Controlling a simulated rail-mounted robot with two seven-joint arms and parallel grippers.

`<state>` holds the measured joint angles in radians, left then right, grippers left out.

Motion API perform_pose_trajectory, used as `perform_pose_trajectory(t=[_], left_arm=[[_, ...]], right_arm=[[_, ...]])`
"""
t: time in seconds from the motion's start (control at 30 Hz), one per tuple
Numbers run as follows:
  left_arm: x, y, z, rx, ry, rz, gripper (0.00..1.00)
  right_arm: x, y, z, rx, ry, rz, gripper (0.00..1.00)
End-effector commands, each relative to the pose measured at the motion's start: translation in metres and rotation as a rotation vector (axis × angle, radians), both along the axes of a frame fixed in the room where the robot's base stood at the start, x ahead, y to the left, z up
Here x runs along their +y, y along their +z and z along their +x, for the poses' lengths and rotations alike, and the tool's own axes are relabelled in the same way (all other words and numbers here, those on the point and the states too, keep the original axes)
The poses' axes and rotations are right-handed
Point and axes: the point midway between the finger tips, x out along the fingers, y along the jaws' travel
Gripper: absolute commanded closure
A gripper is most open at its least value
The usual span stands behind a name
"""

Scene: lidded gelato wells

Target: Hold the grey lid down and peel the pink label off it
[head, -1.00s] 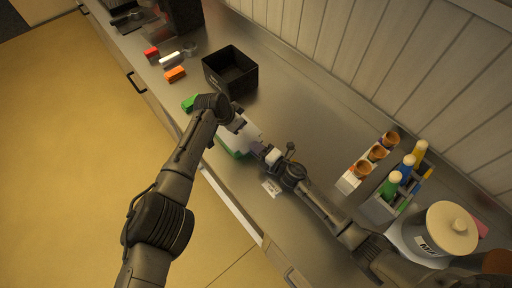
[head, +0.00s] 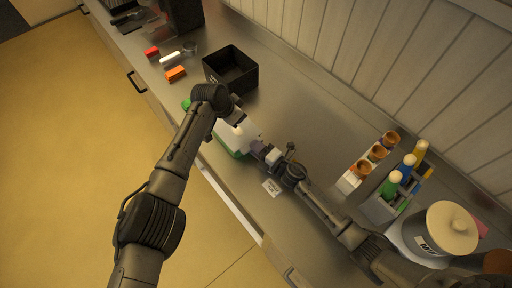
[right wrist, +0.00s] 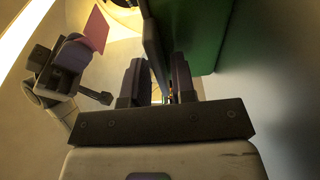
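The tub (head: 228,141) is green at the side, with a pale grey lid (head: 247,130) on top, on the steel counter. My left gripper (head: 238,121) is over the lid's far side; its fingers are too small to read. My right gripper (head: 258,149) is at the lid's right edge. In the right wrist view its fingers (right wrist: 158,75) stand apart, beside a dark green wall (right wrist: 200,30). The pink label (right wrist: 95,28) shows there as a flat square beside my left gripper (right wrist: 75,60); I cannot tell whether it is held. The head view does not show the label clearly.
A black open bin (head: 230,72) stands behind the tub. Orange (head: 175,74) and red (head: 151,51) blocks lie at the far left. Cones in a holder (head: 350,181), bottles (head: 391,185) and a lidded canister (head: 447,232) stand at the right. A small white card (head: 272,187) lies near the front edge.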

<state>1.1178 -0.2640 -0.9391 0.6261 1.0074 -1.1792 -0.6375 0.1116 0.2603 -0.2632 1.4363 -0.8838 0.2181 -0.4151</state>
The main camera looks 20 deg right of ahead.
Motion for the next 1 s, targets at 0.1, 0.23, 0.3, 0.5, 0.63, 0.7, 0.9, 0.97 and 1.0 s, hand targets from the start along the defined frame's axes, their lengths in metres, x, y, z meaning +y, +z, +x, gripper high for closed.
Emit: perform_pose_trajectory(t=[0.1,0.23,0.3,0.5,0.63,0.7,0.9,0.97,1.0], left_arm=[[0.000,0.000,0.000,0.000,0.000,0.000,1.00],[0.000,0.000,0.000,0.000,0.000,0.000,1.00],[0.000,0.000,0.000,0.000,0.000,0.000,1.00],[0.000,0.000,0.000,0.000,0.000,0.000,1.00],[0.000,0.000,0.000,0.000,0.000,0.000,1.00],[0.000,0.000,0.000,0.000,0.000,0.000,1.00],[0.000,0.000,0.000,0.000,0.000,0.000,1.00],[0.000,0.000,0.000,0.000,0.000,0.000,1.00],[0.000,0.000,0.000,0.000,0.000,0.000,1.00]], right_arm=[[0.000,0.000,0.000,0.000,0.000,0.000,0.64],[0.000,0.000,0.000,-0.001,0.000,0.000,0.60],[0.000,0.000,0.000,-0.001,0.000,0.000,0.60],[-0.004,0.000,-0.007,0.000,-0.001,-0.001,0.60],[-0.012,-0.001,-0.026,0.001,0.000,-0.002,0.60],[-0.017,-0.001,-0.038,0.002,0.000,-0.001,0.60],[-0.031,-0.001,-0.072,0.002,0.001,0.000,0.60],[-0.036,-0.001,-0.080,0.002,0.000,0.000,0.60],[-0.038,0.000,-0.085,0.001,0.000,0.000,0.60]])
